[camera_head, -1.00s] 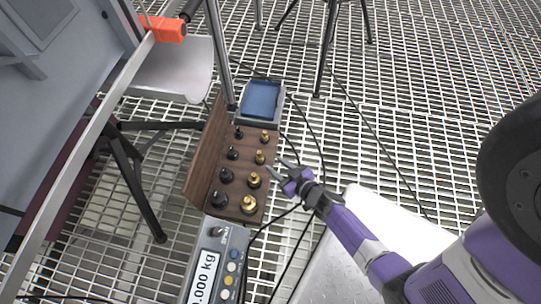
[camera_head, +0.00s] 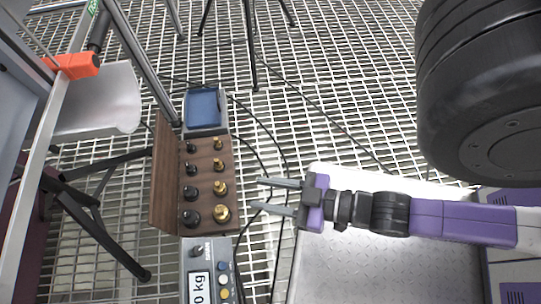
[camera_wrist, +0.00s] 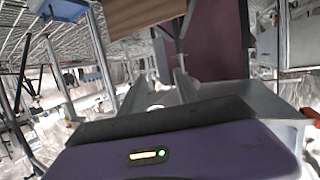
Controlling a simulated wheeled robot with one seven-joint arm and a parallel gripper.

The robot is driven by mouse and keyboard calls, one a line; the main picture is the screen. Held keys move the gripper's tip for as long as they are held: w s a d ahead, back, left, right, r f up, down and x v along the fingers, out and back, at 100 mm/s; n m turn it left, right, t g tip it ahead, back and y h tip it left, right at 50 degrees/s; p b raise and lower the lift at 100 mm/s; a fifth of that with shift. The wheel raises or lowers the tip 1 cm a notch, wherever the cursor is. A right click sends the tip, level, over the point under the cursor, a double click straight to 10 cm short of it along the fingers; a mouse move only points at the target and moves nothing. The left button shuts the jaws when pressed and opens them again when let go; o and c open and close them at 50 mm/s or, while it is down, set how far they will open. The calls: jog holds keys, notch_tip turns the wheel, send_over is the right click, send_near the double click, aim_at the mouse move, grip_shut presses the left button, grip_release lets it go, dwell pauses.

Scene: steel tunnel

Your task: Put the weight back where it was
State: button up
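A wooden weight box (camera_head: 165,180) stands open on the grating with two columns of weights upright in it. Black weights (camera_head: 192,191) fill the left column. Brass weights (camera_head: 220,188) fill the right column, largest nearest the display. My gripper (camera_head: 257,193) is open and empty, just right of the box, its two parallel fingers pointing left toward the brass column without visibly touching it. In the wrist view the open fingers (camera_wrist: 162,85) show nothing between them, and part of the wooden box (camera_wrist: 140,15) appears at the top.
A scale display (camera_head: 208,270) lies below the box, its reading partly cut off. A blue, empty-looking pan (camera_head: 204,107) sits above the box. Black cables (camera_head: 265,150) run across the grating. Tripod legs (camera_head: 95,215) and an orange-clamped rail (camera_head: 72,66) stand left. A metal plate (camera_head: 350,260) lies below my arm.

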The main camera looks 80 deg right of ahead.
notch_tip(320, 180, up, 6)
jog(key=s+a, duration=0.1)
jog(key=shift+a+r+y, duration=0.2)
jog(key=shift+a+y, duration=0.05)
jog(key=shift+y, duration=0.15)
notch_tip(320, 180, up, 36)
jog(key=p, duration=3.6)
jog(key=shift+r, duration=0.1)
